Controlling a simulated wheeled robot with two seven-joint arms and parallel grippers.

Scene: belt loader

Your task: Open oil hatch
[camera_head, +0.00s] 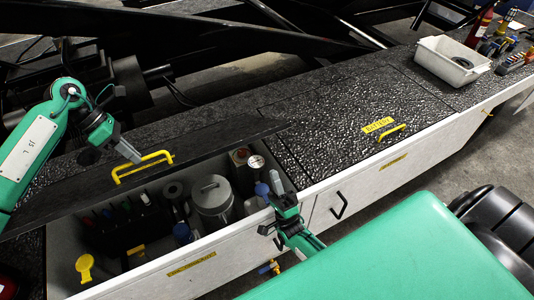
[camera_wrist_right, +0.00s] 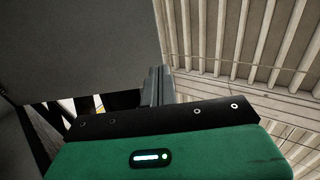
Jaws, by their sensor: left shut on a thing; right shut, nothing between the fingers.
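The oil hatch (camera_head: 215,135) is a black textured lid with a yellow handle (camera_head: 142,166). It is tilted up, and the compartment below is exposed. My left gripper (camera_head: 132,154) is shut on the yellow handle, as far as the overlap shows. My right gripper (camera_head: 283,207) is shut and empty at the compartment's front right corner, below the lid's right end. Its fingers (camera_wrist_right: 157,86) also show in the right wrist view, beside a large grey panel (camera_wrist_right: 80,45) that I cannot identify for sure.
The open compartment holds a metal canister (camera_head: 212,195), bottles and a yellow item (camera_head: 85,267). A closed hatch (camera_head: 345,110) with a yellow handle (camera_head: 392,133) lies to the right. A white bin (camera_head: 452,61) and a red extinguisher (camera_head: 480,28) stand further right. Dark beams cross behind.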

